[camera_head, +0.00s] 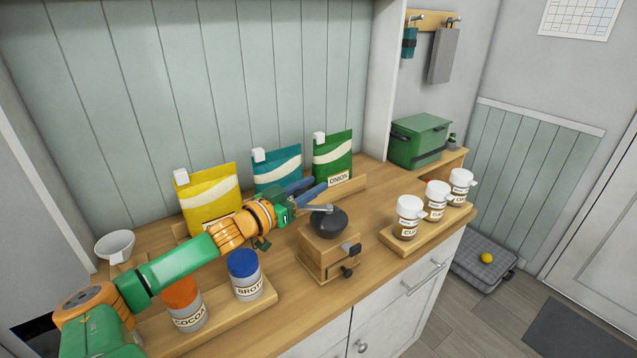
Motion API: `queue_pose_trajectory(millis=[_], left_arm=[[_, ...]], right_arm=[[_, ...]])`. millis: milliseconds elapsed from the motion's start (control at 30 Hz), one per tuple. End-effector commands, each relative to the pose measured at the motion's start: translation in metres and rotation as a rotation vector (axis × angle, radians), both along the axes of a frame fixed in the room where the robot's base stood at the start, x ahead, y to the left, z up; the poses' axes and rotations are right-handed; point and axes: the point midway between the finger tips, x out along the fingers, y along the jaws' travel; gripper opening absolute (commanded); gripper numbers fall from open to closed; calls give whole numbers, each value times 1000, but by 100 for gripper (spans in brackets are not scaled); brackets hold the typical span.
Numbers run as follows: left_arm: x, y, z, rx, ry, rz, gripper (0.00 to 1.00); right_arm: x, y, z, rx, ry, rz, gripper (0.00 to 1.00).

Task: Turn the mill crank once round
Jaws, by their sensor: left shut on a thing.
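The mill (328,252) is a wooden box with a dark round top, standing on the counter near the middle of the head view. Its grey crank (319,208) reaches left from the top of the mill. My left gripper (311,192) comes in from the left, just behind and left of the mill top, and its blue fingers are shut on the crank's outer end. The exact grip spot is hidden by the gripper. My right gripper is not in view.
Yellow (210,194), teal (279,172) and green (333,158) bags stand behind. Cocoa (185,306) and broth (245,277) jars stand front left, below my arm. Several white-lidded jars share a wooden tray (398,245) to the right. A white cup (115,246) is far left.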

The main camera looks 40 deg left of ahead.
Motion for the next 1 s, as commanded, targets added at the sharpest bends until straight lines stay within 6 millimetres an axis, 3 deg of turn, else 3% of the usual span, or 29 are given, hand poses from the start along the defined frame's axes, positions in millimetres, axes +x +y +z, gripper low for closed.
queue_pose_trajectory(millis=[433,1000], left_arm=[[5,1,-6,1,-4,-205,0],[3,1,-2,0,2,-233,0]], right_arm=[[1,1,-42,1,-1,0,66],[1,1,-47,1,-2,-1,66]])
